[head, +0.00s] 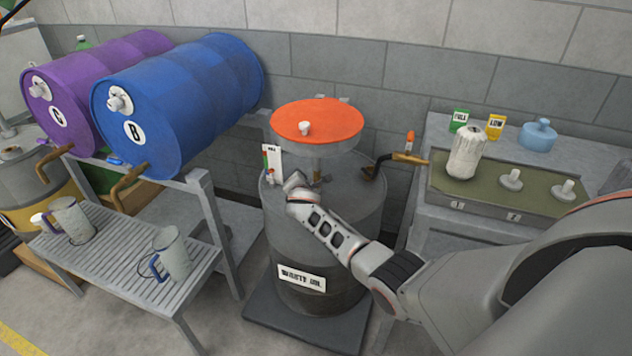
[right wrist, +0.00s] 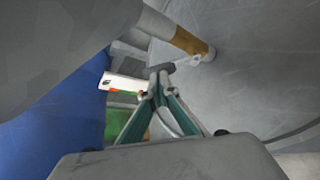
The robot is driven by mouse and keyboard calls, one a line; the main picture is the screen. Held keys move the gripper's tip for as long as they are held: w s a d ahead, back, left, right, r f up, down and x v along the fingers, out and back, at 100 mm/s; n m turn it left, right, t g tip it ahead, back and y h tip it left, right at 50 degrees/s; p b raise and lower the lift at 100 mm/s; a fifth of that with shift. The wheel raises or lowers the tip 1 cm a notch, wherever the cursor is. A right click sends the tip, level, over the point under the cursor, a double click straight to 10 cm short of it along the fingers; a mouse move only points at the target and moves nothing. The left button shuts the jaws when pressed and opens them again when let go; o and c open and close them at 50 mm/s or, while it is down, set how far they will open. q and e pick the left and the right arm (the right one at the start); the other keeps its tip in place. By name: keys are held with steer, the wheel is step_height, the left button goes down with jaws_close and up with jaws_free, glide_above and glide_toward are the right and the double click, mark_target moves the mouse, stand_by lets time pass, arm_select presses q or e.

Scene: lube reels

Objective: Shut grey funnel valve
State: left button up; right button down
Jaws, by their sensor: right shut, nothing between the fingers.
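A waste oil drum (head: 345,225) stands in the middle of the head view. A funnel with an orange top (head: 335,122) rises above it, its grey lower body (head: 327,160) showing below the orange. At the funnel's foot is a small valve (head: 318,178), partly hidden by my right gripper. The right wrist view shows a brass-coloured stem (right wrist: 188,41) and a dark lever (right wrist: 160,70) just beyond the fingertips. My right gripper (head: 296,182) is shut and empty, its tips (right wrist: 157,82) close to the lever; I cannot tell if they touch. My left gripper is not in view.
A white gauge card (head: 272,162) stands beside the gripper. Blue (head: 180,100) and purple (head: 65,95) drums lie on a rack at left, above a grated bench (head: 120,255) with jugs.

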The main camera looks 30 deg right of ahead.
steer(key=shift+w+a+f+n+g+h+b, duration=0.15)
steer(key=shift+n+g+h, duration=0.2)
steer(key=shift+n+g, duration=0.2)
steer(key=shift+w+a+f+n+g+h+b, duration=0.1)
steer(key=shift+w+f+n+g+h+b, duration=0.15)
steer(key=shift+n+g, duration=0.3)
steer(key=shift+w+a+f+n+g+h+b, duration=0.1)
steer(key=shift+n+g+h, duration=0.3)
steer(key=shift+n+g, duration=0.15)
steer(key=shift+n, duration=0.25)
steer(key=shift+f, duration=0.2)
steer(key=shift+a+f+b, duration=0.1)
steer(key=shift+f+b, duration=0.05)
steer(key=shift+b, duration=0.25)
steer(key=shift+s+d+f+p, duration=0.15)
steer(key=shift+s+d+p, duration=0.25)
steer(key=shift+p, duration=0.2)
steer(key=shift+s+d+f, duration=0.1)
steer(key=shift+f, duration=0.05)
